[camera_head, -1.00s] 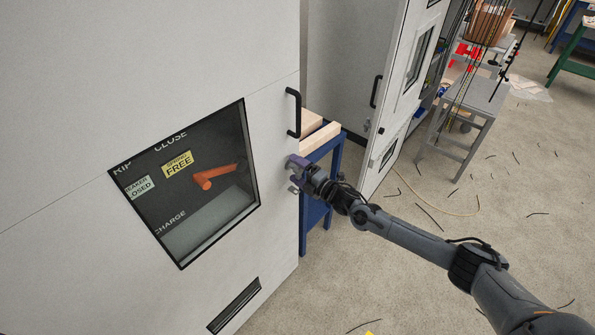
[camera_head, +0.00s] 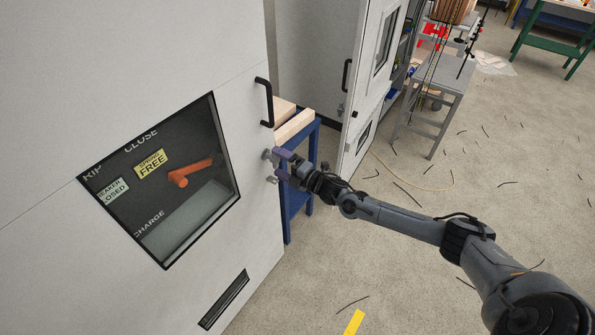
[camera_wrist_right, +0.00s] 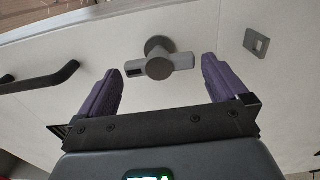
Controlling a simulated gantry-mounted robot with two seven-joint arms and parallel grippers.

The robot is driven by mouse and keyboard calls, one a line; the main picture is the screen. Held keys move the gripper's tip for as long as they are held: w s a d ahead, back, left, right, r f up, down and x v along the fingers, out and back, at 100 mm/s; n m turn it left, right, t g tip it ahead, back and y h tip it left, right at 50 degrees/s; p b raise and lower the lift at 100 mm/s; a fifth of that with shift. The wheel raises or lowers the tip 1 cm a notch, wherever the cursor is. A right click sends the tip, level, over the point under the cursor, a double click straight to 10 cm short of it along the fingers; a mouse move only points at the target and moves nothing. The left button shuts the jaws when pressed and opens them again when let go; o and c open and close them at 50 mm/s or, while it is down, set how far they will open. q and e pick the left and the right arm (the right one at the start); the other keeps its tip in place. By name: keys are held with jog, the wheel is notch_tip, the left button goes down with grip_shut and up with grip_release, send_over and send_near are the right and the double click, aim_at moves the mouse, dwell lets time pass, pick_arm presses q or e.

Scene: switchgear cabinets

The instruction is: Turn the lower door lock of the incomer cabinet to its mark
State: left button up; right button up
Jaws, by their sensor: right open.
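The lower door lock is a grey T-shaped knob (camera_wrist_right: 160,65) on the pale cabinet door (camera_head: 150,60). In the head view the lock (camera_head: 267,155) shows at the door's right edge, below the black handle. My right gripper (camera_head: 281,164) is open, just off the door face in front of the lock. In the right wrist view its two purple fingers stand on either side of the knob, apart from it. The knob's crossbar lies nearly level in that view. I cannot make out a mark. My left gripper is not in view.
A black door handle (camera_head: 264,103) sits above the lock. A small grey plate (camera_wrist_right: 257,43) is on the door beside the lock. A blue bench with wood (camera_head: 298,125) stands close behind my gripper. A second cabinet with its door open (camera_head: 375,70) is beyond.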

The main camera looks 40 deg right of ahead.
jog(key=s+d+p, duration=0.1)
jog(key=s, duration=0.6)
jog(key=shift+s+d, duration=0.2)
jog(key=shift+s, duration=0.2)
jog(key=shift+f, duration=0.1)
